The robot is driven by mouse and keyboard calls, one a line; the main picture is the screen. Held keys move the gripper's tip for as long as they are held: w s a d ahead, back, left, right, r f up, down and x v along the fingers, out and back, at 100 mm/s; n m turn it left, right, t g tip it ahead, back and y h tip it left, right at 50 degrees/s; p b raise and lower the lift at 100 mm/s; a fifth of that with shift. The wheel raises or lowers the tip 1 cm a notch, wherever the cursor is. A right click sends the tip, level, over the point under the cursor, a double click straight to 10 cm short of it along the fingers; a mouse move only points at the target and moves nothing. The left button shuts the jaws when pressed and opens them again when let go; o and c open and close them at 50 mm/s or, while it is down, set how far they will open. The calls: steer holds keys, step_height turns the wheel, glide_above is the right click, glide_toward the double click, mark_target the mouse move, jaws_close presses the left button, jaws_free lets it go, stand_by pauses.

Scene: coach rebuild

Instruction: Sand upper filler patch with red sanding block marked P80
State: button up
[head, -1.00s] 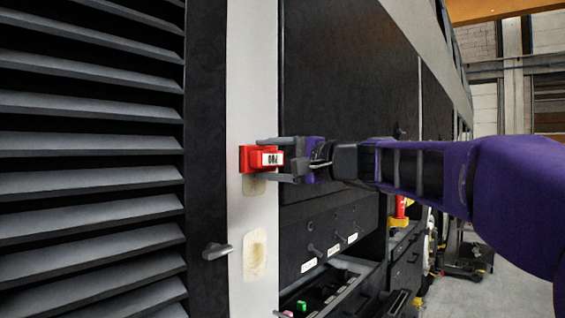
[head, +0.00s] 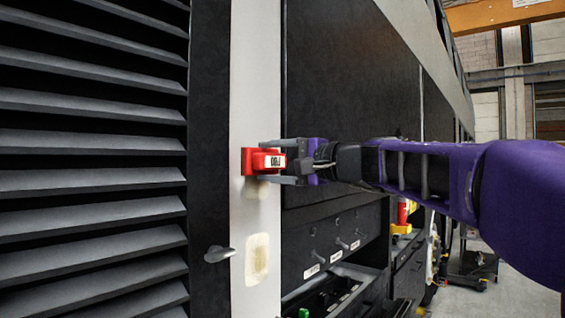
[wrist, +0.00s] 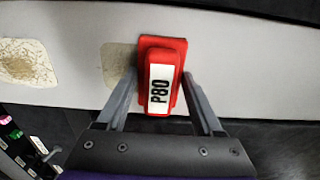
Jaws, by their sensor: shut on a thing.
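The red sanding block (head: 250,161) has a white label that reads P80 in the wrist view (wrist: 160,85). My gripper (head: 288,161) is shut on it, one finger on each side. The block's face is against or very close to the pale vertical panel (head: 255,60); I cannot tell if it touches. The upper filler patch (head: 256,189), a beige area, shows just below the block and is partly hidden by it; in the wrist view it lies left of the block (wrist: 117,63). The lower filler patch (head: 257,258) is uncovered farther down the panel.
A dark handle (head: 219,254) sticks out left of the lower patch, beside the louvred wall (head: 90,170). An open drawer (head: 345,290) with small items juts out below right. A dark cabinet front (head: 330,240) with labels and knobs lies under my arm.

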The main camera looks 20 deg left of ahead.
mark_target(257, 200)
steer(key=shift+f+b, duration=1.75)
steer(key=shift+f, duration=0.45)
steer(key=shift+a+f, duration=0.1)
steer(key=shift+f, duration=1.75)
steer(key=v, duration=0.6)
steer(key=shift+v, duration=1.5)
